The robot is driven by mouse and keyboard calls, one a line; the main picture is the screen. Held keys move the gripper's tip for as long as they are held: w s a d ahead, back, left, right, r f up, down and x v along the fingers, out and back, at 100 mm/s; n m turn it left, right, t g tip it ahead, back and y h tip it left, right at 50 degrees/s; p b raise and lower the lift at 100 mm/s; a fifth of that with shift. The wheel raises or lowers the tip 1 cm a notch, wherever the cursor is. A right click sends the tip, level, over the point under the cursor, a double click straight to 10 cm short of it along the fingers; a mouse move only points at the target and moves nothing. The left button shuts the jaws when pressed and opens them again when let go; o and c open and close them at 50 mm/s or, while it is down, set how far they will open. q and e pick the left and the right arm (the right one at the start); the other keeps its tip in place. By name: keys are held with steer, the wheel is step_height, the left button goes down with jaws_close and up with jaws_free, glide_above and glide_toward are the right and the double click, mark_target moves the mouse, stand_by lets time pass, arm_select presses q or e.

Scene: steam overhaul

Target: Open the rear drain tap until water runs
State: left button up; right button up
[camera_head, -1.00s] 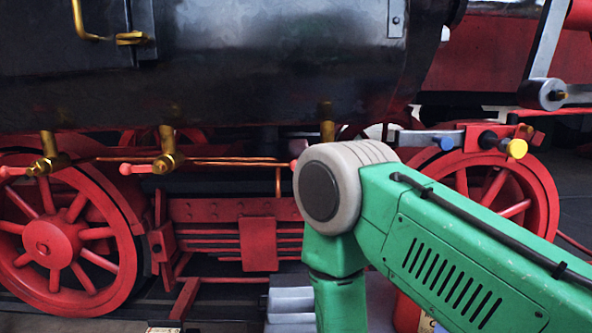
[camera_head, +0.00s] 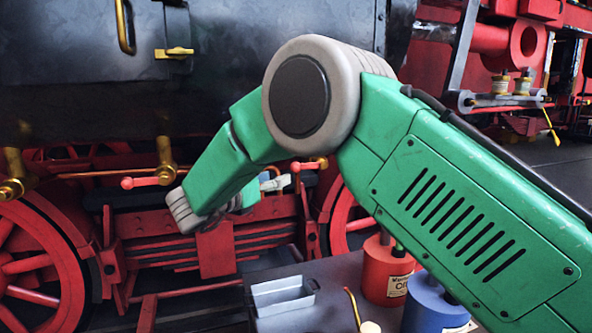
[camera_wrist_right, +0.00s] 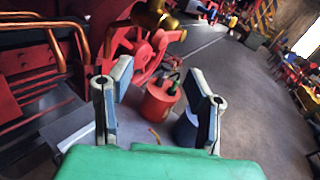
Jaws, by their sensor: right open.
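Several brass taps hang under the dark cylinder (camera_head: 80,115): the left tap (camera_head: 14,184), the middle tap (camera_head: 165,160) with a red-knobbed lever, and the right tap (camera_head: 318,161), with its red knob to the left. I cannot tell which is the rear one. No running water shows. My right gripper (camera_head: 272,184) is partly hidden by my green arm, below and left of the right tap. In the right wrist view, my right gripper (camera_wrist_right: 160,78) is open and empty. A brass tap (camera_wrist_right: 155,18) is beyond its fingers, apart from them. My left gripper is out of view.
A grey tray (camera_head: 284,300), a red can (camera_head: 388,272) and a blue can (camera_head: 432,305) stand on a dark surface below. Red wheels (camera_head: 40,265) and frame parts lie behind the taps. Open floor (camera_wrist_right: 245,80) shows at right in the wrist view.

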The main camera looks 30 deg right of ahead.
mark_target(292, 169)
steer(key=x, duration=0.4)
steer(key=w+x, duration=0.1)
steer(key=x, duration=0.1)
steer(key=shift+r, duration=0.35)
steer(key=shift+s+f+x, duration=0.15)
steer(key=shift+x, duration=0.85)
steer(key=shift+s+f+x, duration=0.15)
steer(key=shift+x, duration=0.9)
steer(key=shift+s+a+r, duration=0.1)
steer(key=shift+a+r, duration=0.1)
steer(key=shift+a, duration=0.1)
jaws_close()
steer(key=shift+a, duration=0.15)
